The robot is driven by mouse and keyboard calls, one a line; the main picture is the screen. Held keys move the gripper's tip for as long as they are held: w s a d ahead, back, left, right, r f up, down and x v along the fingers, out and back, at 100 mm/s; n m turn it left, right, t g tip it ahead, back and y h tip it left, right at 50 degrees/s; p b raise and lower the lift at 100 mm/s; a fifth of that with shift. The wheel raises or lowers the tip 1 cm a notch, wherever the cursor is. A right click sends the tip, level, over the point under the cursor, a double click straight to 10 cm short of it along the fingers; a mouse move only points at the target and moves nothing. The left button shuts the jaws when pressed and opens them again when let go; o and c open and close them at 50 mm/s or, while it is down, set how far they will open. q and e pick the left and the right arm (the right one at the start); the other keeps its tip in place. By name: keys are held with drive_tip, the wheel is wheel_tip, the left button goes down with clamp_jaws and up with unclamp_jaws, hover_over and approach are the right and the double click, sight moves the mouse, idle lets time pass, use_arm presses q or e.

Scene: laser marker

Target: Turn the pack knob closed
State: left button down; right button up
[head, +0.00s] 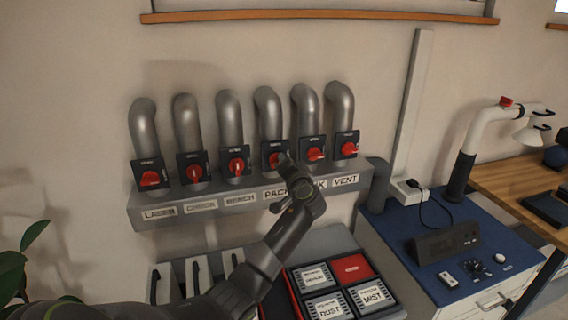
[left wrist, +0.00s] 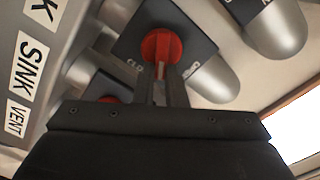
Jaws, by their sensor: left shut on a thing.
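The pack knob (head: 273,159) is a red knob on a dark square plate, fourth from the left in a row on upright grey pipes. The PACK label (head: 276,193) below it is partly covered by my arm. My left gripper (head: 284,160) is at this knob. In the left wrist view the two fingers of my left gripper (left wrist: 162,92) are shut on the red knob (left wrist: 160,48). Lettering on the plate below the knob is partly hidden by the fingers. My right gripper is in neither view.
Similar red knobs stand close on both sides, the bench knob (head: 236,165) to the left and the sink knob (head: 315,153) to the right. The grey label ledge (head: 215,205) runs below them. A tray with labelled boxes (head: 322,307) and a blue-topped cabinet (head: 400,240) are lower right.

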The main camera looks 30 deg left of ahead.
use_arm(q)
drive_tip(key=shift+w+d+f+m+p, duration=0.1)
drive_tip(key=shift+f+m+p, duration=0.1)
drive_tip(key=shift+m, duration=0.95)
drive_tip(key=shift+s+a+f+m+p, duration=0.1)
drive_tip(key=shift+f+m+p, duration=0.1)
drive_tip(key=shift+m, duration=0.9)
drive_tip(key=shift+w+d+f+m+p, duration=0.1)
drive_tip(key=shift+f+m+p, duration=0.1)
drive_tip(key=shift+m, duration=0.95)
drive_tip(key=c, duration=1.5)
unclamp_jaws()
